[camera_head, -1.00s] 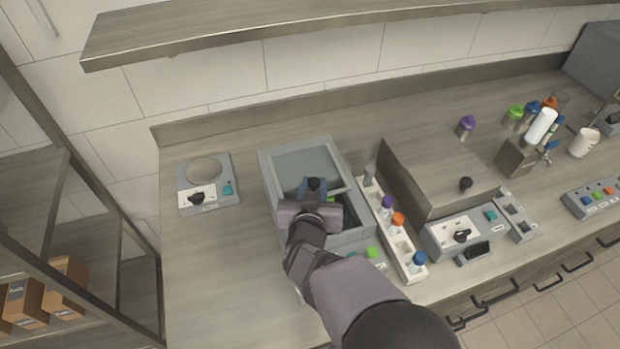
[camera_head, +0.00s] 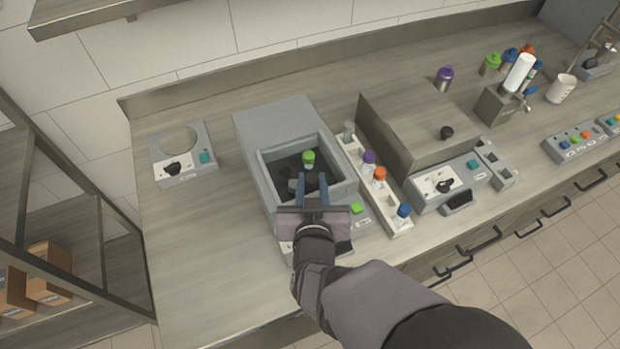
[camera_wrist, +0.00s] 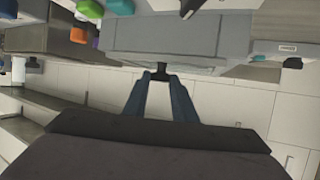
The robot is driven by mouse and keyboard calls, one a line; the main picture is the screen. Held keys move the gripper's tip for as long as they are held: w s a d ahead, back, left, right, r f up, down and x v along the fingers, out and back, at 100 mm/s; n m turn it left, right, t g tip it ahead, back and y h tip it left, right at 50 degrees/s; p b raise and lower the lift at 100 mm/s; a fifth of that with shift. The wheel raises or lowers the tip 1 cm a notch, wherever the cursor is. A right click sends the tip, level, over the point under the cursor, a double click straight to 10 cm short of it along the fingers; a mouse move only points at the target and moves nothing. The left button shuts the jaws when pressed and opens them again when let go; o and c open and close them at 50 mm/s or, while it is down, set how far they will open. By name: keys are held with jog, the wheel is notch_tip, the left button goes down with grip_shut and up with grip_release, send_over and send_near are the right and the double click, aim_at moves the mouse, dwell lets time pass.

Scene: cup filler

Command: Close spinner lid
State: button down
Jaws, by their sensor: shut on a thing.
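The spinner (camera_head: 245,155) is a grey box left of the bench's middle. In the head view its front part shows an open dark well with a green-capped tube (camera_head: 308,158) inside, and a flat grey panel (camera_head: 275,122) lies behind the well. My gripper (camera_head: 312,182) is over the well's front side, with blue fingers pointing toward the back. In the wrist view the fingertips (camera_wrist: 161,78) are closed on a black handle (camera_wrist: 161,67) at the edge of a grey slab (camera_wrist: 175,35), apparently the lid. The lid's exact angle is unclear, and my wrist hides the spinner's front.
A white rack (camera_head: 390,208) with capped tubes stands close to the spinner's right. A taller grey-brown box (camera_head: 415,135) is beyond it. A small grey device (camera_head: 185,180) sits to the left, with clear bench between. A shelf (camera_head: 75,15) hangs at upper left.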

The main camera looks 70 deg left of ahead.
jog(key=c, duration=1.8)
grip_release()
jog(key=shift+d+f, duration=0.1)
jog(key=shift+f, duration=0.05)
jog(key=shift+o, duration=1.4)
jog(key=shift+d, duration=0.15)
jog(key=b+v, duration=0.1)
jog(key=v, duration=0.6)
jog(key=shift+r, duration=0.25)
jog(key=shift+d, duration=0.1)
